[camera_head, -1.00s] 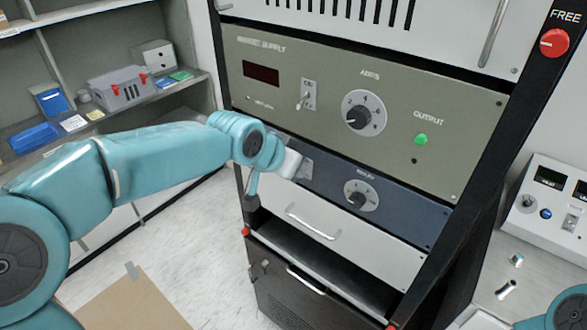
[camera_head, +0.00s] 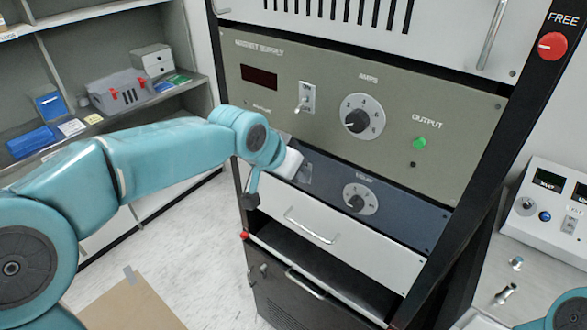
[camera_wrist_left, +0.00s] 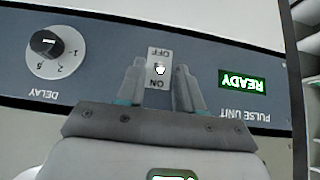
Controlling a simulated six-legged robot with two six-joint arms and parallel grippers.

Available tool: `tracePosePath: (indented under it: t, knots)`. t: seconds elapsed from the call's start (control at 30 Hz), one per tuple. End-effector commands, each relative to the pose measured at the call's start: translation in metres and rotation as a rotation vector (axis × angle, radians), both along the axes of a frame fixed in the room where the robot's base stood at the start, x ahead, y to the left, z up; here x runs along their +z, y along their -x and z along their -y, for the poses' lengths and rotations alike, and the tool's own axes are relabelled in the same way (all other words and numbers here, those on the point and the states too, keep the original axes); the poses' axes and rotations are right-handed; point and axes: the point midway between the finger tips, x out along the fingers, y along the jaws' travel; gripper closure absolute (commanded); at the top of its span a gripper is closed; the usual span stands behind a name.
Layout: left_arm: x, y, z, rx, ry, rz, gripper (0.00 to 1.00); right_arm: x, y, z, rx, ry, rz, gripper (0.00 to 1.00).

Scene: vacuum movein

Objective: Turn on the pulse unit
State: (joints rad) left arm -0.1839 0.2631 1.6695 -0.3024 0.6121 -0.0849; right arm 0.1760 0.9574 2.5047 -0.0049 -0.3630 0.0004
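The pulse unit is the blue-grey panel (camera_head: 405,210) low in the rack, below the magnet supply. In the left wrist view it appears upside down, with a delay knob (camera_wrist_left: 45,43), an on/off switch (camera_wrist_left: 159,69) and a green READY sign (camera_wrist_left: 242,81). The switch's pale lever tip shows near the middle of its plate; I cannot tell its setting. My left gripper (camera_wrist_left: 158,82) is open, its two fingers apart on either side of the switch plate. Contact with the lever is not visible. In the head view my left gripper (camera_head: 290,163) covers the panel's left end.
The magnet supply (camera_head: 320,110) with its toggle, amps knob and green output lamp is just above. A drawer handle (camera_head: 310,226) projects below. A white instrument (camera_head: 548,205) stands on a bench at right. Shelves with boxes (camera_head: 120,90) stand at left.

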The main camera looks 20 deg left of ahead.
Motion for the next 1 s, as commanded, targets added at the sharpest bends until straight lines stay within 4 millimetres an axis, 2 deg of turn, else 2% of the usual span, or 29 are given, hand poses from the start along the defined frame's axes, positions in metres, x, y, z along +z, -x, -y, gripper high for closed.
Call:
tracePosePath:
  t: [0.13, 0.27, 0.5, 0.7, 0.83, 1.0]
  knots:
    - [0.004, 0.003, -0.001, 0.000, 0.001, 0.003, 0.64, -0.002, 0.000, 0.000, 0.000, 0.000, 0.000, 1.00]
    - [0.021, 0.016, -0.006, 0.000, 0.001, 0.006, 0.64, -0.009, 0.000, 0.000, 0.000, 0.000, 0.000, 1.00]
    - [0.071, 0.054, -0.020, 0.001, 0.002, 0.008, 0.64, -0.021, 0.000, 0.000, 0.000, 0.000, 0.000, 1.00]
    - [0.106, 0.081, -0.029, 0.000, 0.002, 0.005, 0.64, -0.025, 0.000, 0.000, 0.000, 0.000, 0.000, 1.00]
    - [0.120, 0.091, -0.033, 0.000, 0.001, 0.003, 0.64, -0.025, 0.000, 0.000, 0.000, 0.000, 0.000, 1.00]
    - [0.127, 0.097, -0.035, 0.000, 0.000, 0.000, 0.64, -0.026, 0.000, 0.000, 0.000, 0.000, 0.000, 1.00]
